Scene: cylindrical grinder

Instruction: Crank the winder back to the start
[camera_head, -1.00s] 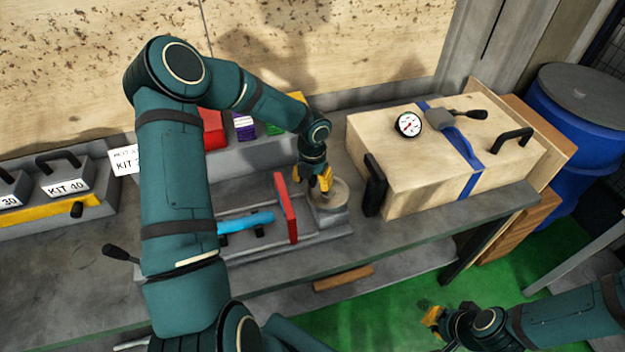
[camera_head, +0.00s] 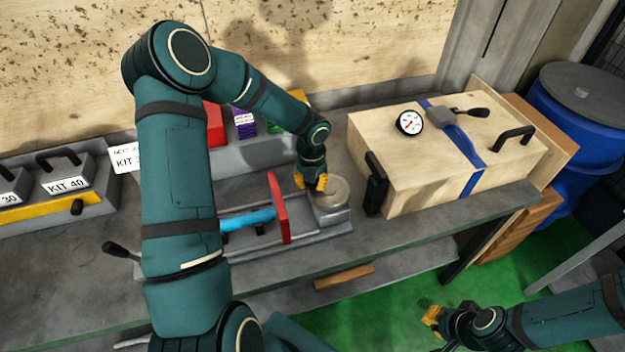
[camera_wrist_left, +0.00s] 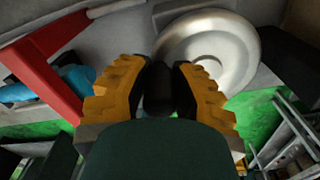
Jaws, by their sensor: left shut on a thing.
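The winder is a round pale-grey handwheel (camera_head: 337,191) at the right end of a grey machine bed on the bench. It shows as a shiny disc in the left wrist view (camera_wrist_left: 225,48). My left gripper (camera_head: 314,184) is at the wheel's left side. In the left wrist view its yellow fingers (camera_wrist_left: 160,92) are shut on a dark upright crank knob (camera_wrist_left: 159,86). A red plate (camera_head: 279,208) stands left of the wheel, beside a blue cylinder (camera_head: 247,219). My right gripper (camera_head: 433,318) is low at right, away from the bench; its jaws are unclear.
A wooden box (camera_head: 440,160) with a gauge, blue strap and black handles stands right of the wheel. Grey kit boxes (camera_head: 67,175) and a black-knobbed lever (camera_head: 118,250) are at left. Blue barrels (camera_head: 582,110) stand at far right. Green floor lies in front of the bench.

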